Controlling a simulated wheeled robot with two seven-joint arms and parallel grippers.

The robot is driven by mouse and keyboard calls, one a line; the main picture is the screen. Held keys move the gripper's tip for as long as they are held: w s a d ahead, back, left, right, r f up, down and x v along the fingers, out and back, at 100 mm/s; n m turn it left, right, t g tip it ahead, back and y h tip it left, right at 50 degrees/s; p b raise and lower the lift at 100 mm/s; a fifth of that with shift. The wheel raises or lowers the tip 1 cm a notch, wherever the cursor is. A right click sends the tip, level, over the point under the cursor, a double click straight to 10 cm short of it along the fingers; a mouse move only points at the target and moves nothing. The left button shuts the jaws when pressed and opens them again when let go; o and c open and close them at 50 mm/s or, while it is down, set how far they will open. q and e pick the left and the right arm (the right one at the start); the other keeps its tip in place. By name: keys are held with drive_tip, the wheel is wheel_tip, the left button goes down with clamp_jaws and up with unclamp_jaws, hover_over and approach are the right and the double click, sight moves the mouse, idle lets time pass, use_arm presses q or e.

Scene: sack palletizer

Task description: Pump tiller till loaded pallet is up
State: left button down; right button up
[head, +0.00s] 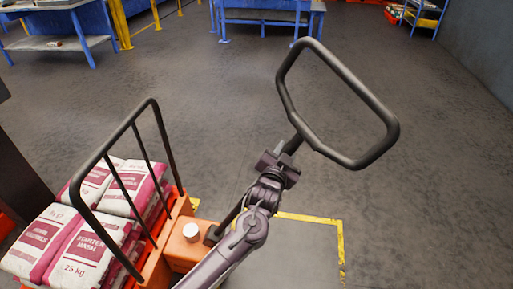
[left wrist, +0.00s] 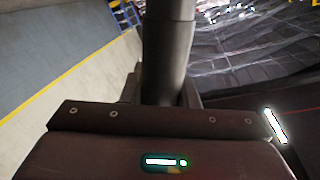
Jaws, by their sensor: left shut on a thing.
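The tiller has a dark loop handle (head: 345,62) and a shaft that runs down to the orange pump unit (head: 185,245) of the pallet truck. My left gripper (head: 284,158) is shut on the tiller shaft just below the loop. In the left wrist view the shaft (left wrist: 168,55) stands upright between the fingers. White and dark pink sacks (head: 75,250) are stacked behind the truck's black guard frame (head: 157,115). The pallet under them is hidden, so its height cannot be told. My right gripper is not in view.
Blue workbenches (head: 262,18) stand at the back, with yellow posts (head: 122,25) at the back left. A blue rack (head: 424,16) stands at the far right by the wall. A yellow floor line (head: 341,262) lies beside the truck. The grey floor around the loop is clear.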

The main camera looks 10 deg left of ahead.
use_arm(q)
drive_tip(key=d+f+m+b, duration=0.1)
drive_tip(key=d+f+b, duration=0.1)
drive_tip(key=d+f, duration=0.2)
drive_tip(key=shift+s+d+f, duration=0.15)
drive_tip(key=shift+s+d, duration=0.05)
drive_tip(key=shift+d, duration=1.35)
drive_tip(key=c, duration=1.1)
unclamp_jaws()
drive_tip(key=shift+c, duration=0.2)
drive_tip(key=shift+s, duration=0.1)
